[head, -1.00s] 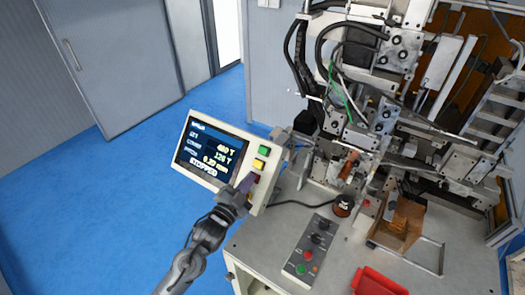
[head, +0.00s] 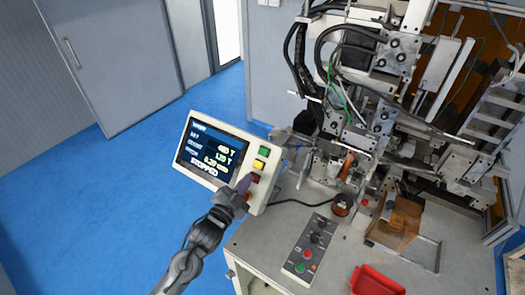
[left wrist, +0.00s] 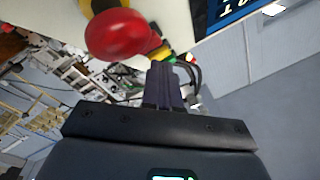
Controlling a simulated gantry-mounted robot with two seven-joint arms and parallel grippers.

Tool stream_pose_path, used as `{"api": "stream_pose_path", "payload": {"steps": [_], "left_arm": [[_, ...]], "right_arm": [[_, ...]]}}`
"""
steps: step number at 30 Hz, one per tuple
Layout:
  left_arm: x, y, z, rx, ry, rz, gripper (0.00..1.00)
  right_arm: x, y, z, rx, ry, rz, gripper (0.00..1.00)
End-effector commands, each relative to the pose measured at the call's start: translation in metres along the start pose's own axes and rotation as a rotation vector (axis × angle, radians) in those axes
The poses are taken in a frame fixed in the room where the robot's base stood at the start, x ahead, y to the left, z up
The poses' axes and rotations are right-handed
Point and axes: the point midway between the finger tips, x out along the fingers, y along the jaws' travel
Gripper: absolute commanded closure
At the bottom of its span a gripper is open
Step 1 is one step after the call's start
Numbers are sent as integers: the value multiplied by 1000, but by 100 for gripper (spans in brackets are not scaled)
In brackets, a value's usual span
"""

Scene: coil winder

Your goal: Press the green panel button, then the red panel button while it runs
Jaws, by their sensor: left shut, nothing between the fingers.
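The control panel (head: 231,182) stands tilted at the machine's left, and its screen (head: 208,150) reads STOPPED. Its right side carries a green button (head: 264,150), a yellow button (head: 260,164) and a red button (head: 255,178) below them. My left gripper (head: 243,185) is shut and empty at the panel's lower right, close to the red button; I cannot tell whether it touches. In the left wrist view the shut fingers (left wrist: 165,76) point toward the small coloured buttons, with a large red mushroom button (left wrist: 117,35) close by. My right gripper is not in view.
A switch box (head: 308,250) with its own red and green buttons lies on the table. A red tray (head: 377,281) is at the front edge, and a copper spool (head: 343,205) stands behind. The winding machine (head: 370,110) fills the right. Blue floor is open at left.

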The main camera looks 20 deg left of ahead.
Motion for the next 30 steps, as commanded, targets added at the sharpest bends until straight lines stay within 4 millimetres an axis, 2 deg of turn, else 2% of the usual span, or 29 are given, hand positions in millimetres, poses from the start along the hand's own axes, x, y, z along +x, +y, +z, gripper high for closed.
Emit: {"api": "stream_pose_path", "payload": {"steps": [15,30], "left_arm": [[-29,-23,-23,1,-1,1,100],[-34,-25,-25,0,0,0,100]], "right_arm": [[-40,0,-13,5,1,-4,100],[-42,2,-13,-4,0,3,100]]}}
